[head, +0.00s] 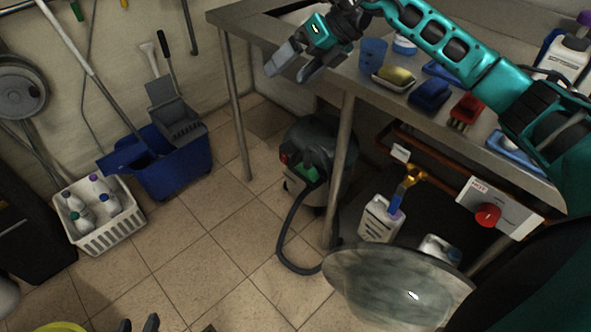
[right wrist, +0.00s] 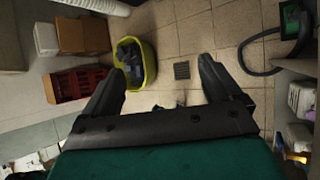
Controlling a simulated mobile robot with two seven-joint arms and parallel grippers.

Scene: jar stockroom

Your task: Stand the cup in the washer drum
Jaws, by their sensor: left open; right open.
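A blue cup (head: 372,55) stands upright on the steel counter near its front edge. My right gripper (head: 291,68) is open and empty, just left of the cup, its fingers pointing left and down past the counter edge. In the right wrist view its fingers (right wrist: 163,90) are spread over floor. My left gripper (head: 138,323) is open at the bottom edge of the head view, far from the cup; only its fingertips show. A large glass bowl-shaped piece (head: 398,285), which looks like a washer door, is at the bottom right. The drum's inside is not visible.
On the counter (head: 278,35) are a soap dish with a yellow sponge (head: 397,76), a blue brush (head: 430,94) and a red brush (head: 467,110). A vacuum (head: 325,150) stands below. A yellow tub (right wrist: 147,68) is on the floor. The middle floor is clear.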

